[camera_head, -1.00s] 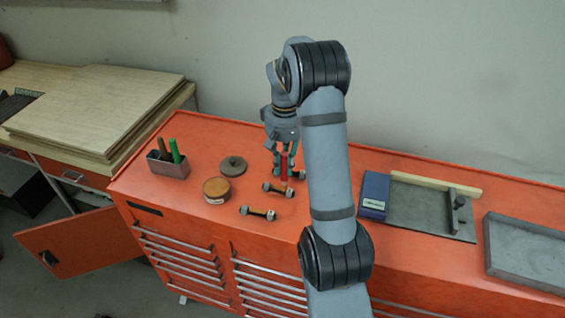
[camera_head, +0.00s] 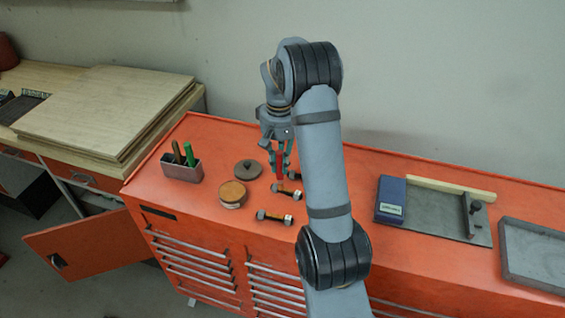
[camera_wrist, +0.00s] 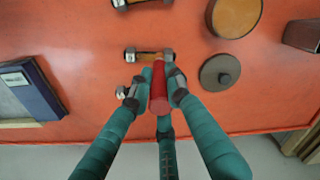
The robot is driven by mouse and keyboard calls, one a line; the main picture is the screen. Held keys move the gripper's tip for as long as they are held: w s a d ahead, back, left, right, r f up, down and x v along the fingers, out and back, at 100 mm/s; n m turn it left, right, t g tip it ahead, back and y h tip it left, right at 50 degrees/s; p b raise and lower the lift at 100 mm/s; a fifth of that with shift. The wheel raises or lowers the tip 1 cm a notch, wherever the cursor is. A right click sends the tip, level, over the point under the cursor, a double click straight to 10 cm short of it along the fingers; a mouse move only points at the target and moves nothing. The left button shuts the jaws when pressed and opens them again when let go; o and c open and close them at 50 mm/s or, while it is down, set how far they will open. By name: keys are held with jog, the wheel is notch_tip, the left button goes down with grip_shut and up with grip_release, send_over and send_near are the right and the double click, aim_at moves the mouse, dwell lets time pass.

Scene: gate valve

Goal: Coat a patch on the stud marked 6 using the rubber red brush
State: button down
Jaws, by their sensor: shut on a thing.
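My gripper (camera_head: 279,158) is shut on the red brush (camera_head: 279,168), which points down over the orange cabinet top; the red handle also shows between the teal fingers in the wrist view (camera_wrist: 159,88). The brush's lower end is at the far stud (camera_head: 287,190), which lies in front of the fingers in the wrist view (camera_wrist: 148,55); contact cannot be told. A nearer stud (camera_head: 275,218) lies apart. Another stud (camera_wrist: 130,90) is partly behind a finger in the wrist view. No number on the studs is readable.
A round tin (camera_head: 232,194) with a brown-orange top and a grey disc (camera_head: 249,169) lie left of the studs. A grey holder (camera_head: 181,171) with green and brown handles stands further left. A blue box (camera_head: 390,199) and grey plate (camera_head: 434,215) lie right of my arm.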

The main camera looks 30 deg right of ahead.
aim_at(282, 151)
notch_tip(282, 151, up, 2)
jog(key=shift+w+r+p, duration=0.15)
jog(key=shift+r+p, duration=0.05)
jog(key=shift+p, duration=0.15)
jog(key=shift+s+d+r+p, duration=0.15)
jog(key=shift+s+r+p, duration=0.1)
jog(key=shift+r+p, duration=0.3)
jog(key=shift+s+d+r+p, duration=0.1)
jog(key=shift+s+r+p, duration=0.1)
jog(key=shift+r+p, duration=0.35)
jog(key=shift+w+a+r+p, duration=0.1)
jog(key=shift+w+r+p, duration=0.05)
jog(key=shift+r+p, duration=1.25)
jog(key=shift+r, duration=0.4)
jog(key=shift+f, duration=0.1)
